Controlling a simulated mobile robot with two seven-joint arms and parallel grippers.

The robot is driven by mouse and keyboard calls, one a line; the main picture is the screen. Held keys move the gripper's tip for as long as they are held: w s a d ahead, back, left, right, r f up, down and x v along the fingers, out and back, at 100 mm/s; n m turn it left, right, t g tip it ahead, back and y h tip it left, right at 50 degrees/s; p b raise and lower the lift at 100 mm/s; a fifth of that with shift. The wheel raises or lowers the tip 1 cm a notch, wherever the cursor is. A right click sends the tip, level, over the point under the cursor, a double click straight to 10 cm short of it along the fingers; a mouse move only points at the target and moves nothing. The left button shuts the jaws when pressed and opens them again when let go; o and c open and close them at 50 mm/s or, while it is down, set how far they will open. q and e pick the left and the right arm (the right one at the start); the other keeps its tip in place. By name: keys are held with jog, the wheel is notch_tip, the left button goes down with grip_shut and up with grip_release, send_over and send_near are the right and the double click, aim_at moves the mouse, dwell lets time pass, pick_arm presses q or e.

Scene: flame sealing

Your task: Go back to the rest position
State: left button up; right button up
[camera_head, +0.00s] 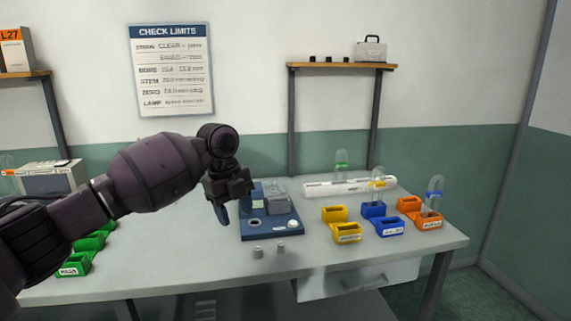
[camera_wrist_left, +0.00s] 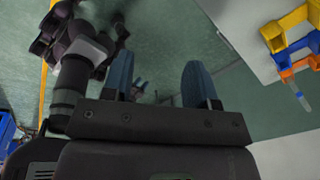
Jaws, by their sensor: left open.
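My left gripper (camera_head: 222,211) hangs at the end of my left arm, in front of the table's left-middle part in the head view. Its two blue fingertips stand apart in the left wrist view (camera_wrist_left: 160,82), with nothing between them. In the head view it is left of the blue device (camera_head: 268,232) on the table and looks apart from it. My right gripper is not seen in the head view. A dark arm part shows at the upper left of the left wrist view, but I cannot make out a right gripper there.
The grey table (camera_head: 190,268) carries yellow (camera_head: 346,238), blue (camera_head: 390,228) and orange (camera_head: 428,222) holders at right, some with glass tubes, and green holders (camera_head: 75,266) at left. A white bar (camera_head: 330,188) lies behind.

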pick_arm(q)
jog(key=w+d+n+t+h, duration=0.3)
jog(key=d+n+t+h, duration=0.3)
jog(key=d+n+t, duration=0.3)
jog(key=s+a+f+n+t+y, duration=0.4)
jog(key=s+a+f+n+t, duration=0.2)
jog(key=s+a+f+n, duration=1.1)
jog(key=s+a+f+g+y, duration=0.2)
jog(key=s+a+f, duration=0.2)
jog(key=s+f, duration=0.5)
jog(key=s+a+f+g+y, duration=0.1)
jog(key=s+a+f, duration=0.3)
jog(key=s+f, duration=0.6)
jog(key=s+g, duration=0.1)
jog(key=s, duration=0.5)
jog(key=shift+f+n+y, duration=0.2)
jog(key=shift+n+y, duration=0.1)
jog(key=shift+y, duration=0.1)
